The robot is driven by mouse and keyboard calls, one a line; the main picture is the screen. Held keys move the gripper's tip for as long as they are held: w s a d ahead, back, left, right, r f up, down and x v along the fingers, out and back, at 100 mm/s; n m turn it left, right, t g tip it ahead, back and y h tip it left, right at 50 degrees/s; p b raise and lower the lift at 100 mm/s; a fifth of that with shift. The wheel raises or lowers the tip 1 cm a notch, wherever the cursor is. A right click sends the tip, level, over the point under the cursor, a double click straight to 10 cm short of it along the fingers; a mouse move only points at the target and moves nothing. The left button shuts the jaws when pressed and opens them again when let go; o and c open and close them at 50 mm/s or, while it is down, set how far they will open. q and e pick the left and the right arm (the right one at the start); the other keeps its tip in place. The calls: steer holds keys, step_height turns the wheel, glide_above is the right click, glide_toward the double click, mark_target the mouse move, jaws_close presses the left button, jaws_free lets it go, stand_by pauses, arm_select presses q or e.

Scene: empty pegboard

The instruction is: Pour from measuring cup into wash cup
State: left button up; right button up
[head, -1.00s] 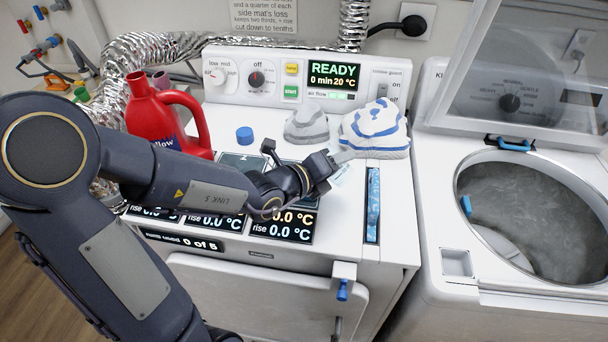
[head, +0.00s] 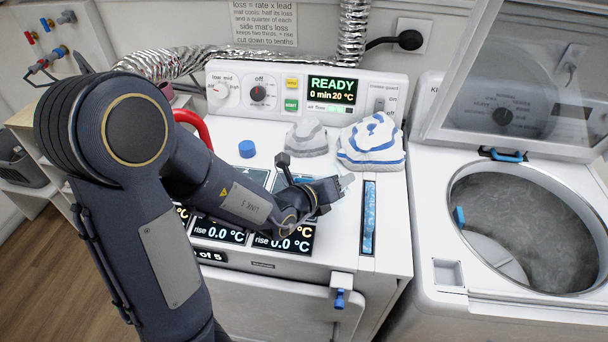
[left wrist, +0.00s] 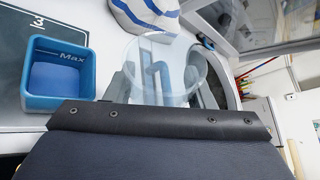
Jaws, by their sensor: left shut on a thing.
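My left gripper (head: 340,185) is over the top of the white dryer-like machine. In the left wrist view it (left wrist: 155,98) is shut on a clear round cup (left wrist: 160,60), which looks like the measuring cup. Whether liquid is in it, I cannot tell. A blue square cup marked "Max" (left wrist: 42,102) stands upright on a dark mat marked 3 (left wrist: 22,38), left of the clear cup and apart from it. It has a flat blue surface inside and may be the wash cup. In the head view my arm mostly hides it. My right gripper is not in view.
A grey folded cloth (head: 307,140) and a blue-striped white cloth (head: 371,143) lie behind the gripper. A blue cap (head: 246,149) stands to the left. A red jug (head: 190,122) is mostly behind my arm. An open washer (head: 440,235) with water stands at right.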

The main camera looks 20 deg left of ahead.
arm_select(q)
steer(key=shift+d+f+p, duration=0.2)
steer(key=shift+d+p, duration=0.05)
steer(key=shift+p, duration=0.35)
steer(key=shift+d+f+m+p, duration=0.15)
steer(key=shift+m+p, duration=0.25)
steer(key=shift+p, duration=0.4)
steer(key=shift+s+d+f+y+b, duration=0.1)
steer(key=shift+f+y+b, duration=0.2)
steer(key=shift+f+b, duration=0.2)
steer(key=shift+d+f, duration=0.15)
steer(key=shift+f, duration=0.15)
steer(key=shift+m, duration=0.3)
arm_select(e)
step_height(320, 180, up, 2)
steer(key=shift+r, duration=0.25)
